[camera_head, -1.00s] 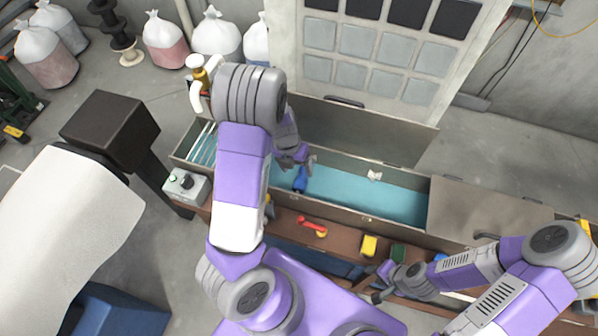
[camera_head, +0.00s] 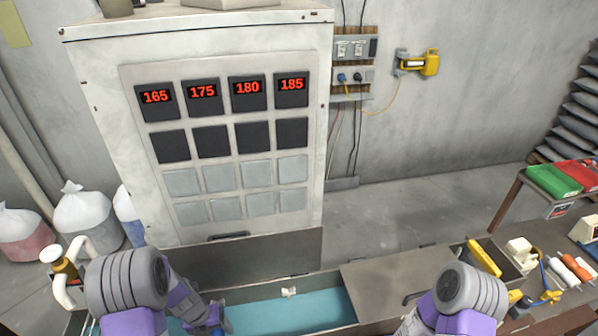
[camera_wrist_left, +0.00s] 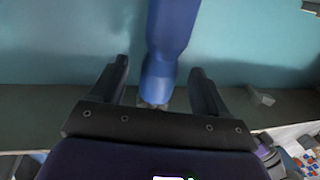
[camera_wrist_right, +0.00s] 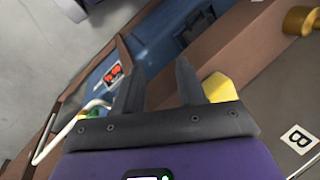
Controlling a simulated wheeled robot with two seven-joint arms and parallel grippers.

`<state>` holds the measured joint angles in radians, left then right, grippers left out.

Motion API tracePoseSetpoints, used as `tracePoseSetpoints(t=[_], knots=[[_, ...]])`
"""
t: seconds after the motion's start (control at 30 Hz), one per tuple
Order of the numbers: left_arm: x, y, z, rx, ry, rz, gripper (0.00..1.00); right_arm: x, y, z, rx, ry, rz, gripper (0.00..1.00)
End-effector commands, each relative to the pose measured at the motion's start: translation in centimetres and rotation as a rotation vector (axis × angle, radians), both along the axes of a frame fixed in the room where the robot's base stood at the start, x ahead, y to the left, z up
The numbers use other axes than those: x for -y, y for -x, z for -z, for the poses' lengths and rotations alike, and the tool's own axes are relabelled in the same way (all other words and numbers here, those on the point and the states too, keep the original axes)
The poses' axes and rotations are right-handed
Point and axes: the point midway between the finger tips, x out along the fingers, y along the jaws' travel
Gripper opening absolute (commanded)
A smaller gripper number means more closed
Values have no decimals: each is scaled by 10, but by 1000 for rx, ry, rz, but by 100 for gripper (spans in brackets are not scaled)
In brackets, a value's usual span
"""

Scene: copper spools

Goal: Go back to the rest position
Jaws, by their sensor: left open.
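My left gripper (camera_wrist_left: 158,70) is open in the left wrist view. Its two fingers stand on either side of a blue, rounded object (camera_wrist_left: 170,30), with gaps visible on both sides. The teal trough floor (camera_wrist_left: 70,40) lies beyond. In the head view, my left forearm comes down at lower left over the trough (camera_head: 290,315), and the gripper is partly cut off by the bottom edge. My right gripper (camera_wrist_right: 158,80) is open in the right wrist view, with nothing between its fingers. A yellow item (camera_wrist_right: 220,88) shows just behind its right finger. The right gripper is outside the head view.
A white cabinet (camera_head: 107,130) with red number displays stands behind the trough. A grey cover (camera_head: 385,285) lies right of the trough. Yellow and white tools (camera_head: 520,250) clutter the bench at right. Filled bags (camera_head: 90,220) stand at left. Floor beyond the cover is clear.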

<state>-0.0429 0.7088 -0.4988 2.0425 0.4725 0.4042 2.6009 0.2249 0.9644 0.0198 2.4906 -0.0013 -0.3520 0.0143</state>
Motion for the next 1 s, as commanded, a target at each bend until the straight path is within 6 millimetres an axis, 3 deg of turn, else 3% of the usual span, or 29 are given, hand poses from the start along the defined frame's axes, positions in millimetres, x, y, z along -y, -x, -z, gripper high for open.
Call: tracePoseSetpoints(t=[0.07,0.3,0.57,0.7,1.0], knots=[[2,0,9,-2,1,-1,76,0,0,2,0,0,0,40],[2,-1,0,1,1,-1,76,0,0,-4,0,0,0,40],[2,-1,1,1,1,-1,76,0,0,-3,0,0,0,40],[2,0,11,-1,0,0,76,0,0,3,0,0,0,40],[-8,0,-47,6,0,1,76,0,0,-11,0,0,0,40]])
